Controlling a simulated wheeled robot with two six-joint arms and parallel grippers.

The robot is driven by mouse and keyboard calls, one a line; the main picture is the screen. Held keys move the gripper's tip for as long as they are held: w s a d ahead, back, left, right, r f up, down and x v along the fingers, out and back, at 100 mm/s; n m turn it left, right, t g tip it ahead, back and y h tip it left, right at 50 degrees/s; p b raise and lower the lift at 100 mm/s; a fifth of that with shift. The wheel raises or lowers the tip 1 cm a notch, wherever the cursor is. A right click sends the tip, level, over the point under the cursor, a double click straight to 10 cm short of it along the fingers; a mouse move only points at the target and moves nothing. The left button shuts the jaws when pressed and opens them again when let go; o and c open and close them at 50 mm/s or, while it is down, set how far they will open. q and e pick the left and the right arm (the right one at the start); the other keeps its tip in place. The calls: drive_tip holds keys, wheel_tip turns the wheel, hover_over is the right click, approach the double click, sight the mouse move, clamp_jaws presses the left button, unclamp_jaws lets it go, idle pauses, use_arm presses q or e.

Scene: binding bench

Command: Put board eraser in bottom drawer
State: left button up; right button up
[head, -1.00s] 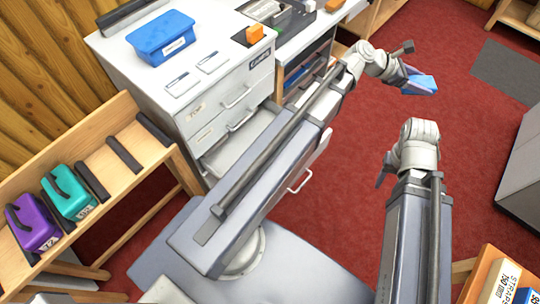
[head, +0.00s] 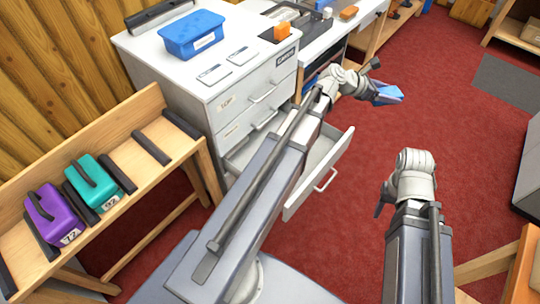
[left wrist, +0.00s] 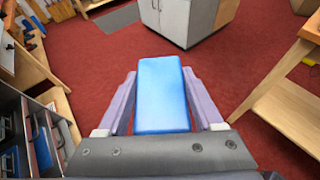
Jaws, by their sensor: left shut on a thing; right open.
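My left gripper (head: 386,95) is shut on a blue block, the board eraser (left wrist: 163,95), held in the air over the red floor. The eraser also shows as a blue shape in the head view (head: 390,92). In the left wrist view, the gripper's fingers (left wrist: 163,105) lie along both its sides. The bottom drawer (head: 318,183) of the white cabinet is pulled out. My left arm hides part of it, and the visible interior looks empty. The eraser is to the right of the drawer and apart from it. My right gripper (head: 381,197) is low, open and mostly hidden behind its wrist.
The cabinet (head: 222,92) has closed upper drawers and a blue bin (head: 191,36) on top. A wooden rack (head: 112,178) with purple (head: 54,214) and teal (head: 95,180) blocks stands at left. A wooden table (head: 520,265) is at lower right. Open red floor lies right of the drawer.

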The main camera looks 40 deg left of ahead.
use_arm(q)
drive_tip(key=w+a+f+n+t+y+b, duration=0.15)
drive_tip(key=a+f+n+y+b, duration=0.25)
drive_tip(key=a+f+b, duration=0.95)
drive_tip(key=w+a+f+n+t+y+b, duration=0.1)
drive_tip(key=a+f+n+t+y+b, duration=0.2)
drive_tip(key=a+f+b, duration=1.05)
drive_tip(key=shift+g+y, duration=0.5)
drive_tip(key=shift+g, duration=0.05)
drive_tip(key=a+f+b, duration=0.1)
drive_tip(key=f+b, duration=0.2)
drive_tip(key=a+f+b, duration=0.1)
drive_tip(key=f+b, duration=0.2)
drive_tip(key=f, duration=0.1)
drive_tip(key=a+f+b, duration=0.1)
drive_tip(key=f+b, duration=0.2)
drive_tip(key=f, duration=0.1)
drive_tip(key=shift+s+a+f, duration=0.2)
drive_tip(key=shift+s+a, duration=0.05)
drive_tip(key=shift+a, duration=0.05)
drive_tip(key=shift+r, duration=0.1)
drive_tip(key=shift+s, duration=0.1)
drive_tip(key=shift+s+a, duration=1.15)
drive_tip(key=shift+s, duration=0.1)
drive_tip(key=shift+s+a+f+b, duration=0.2)
drive_tip(key=shift+s+f+b, duration=0.05)
drive_tip(key=shift+f+b, duration=0.25)
drive_tip(key=shift+f, duration=0.1)
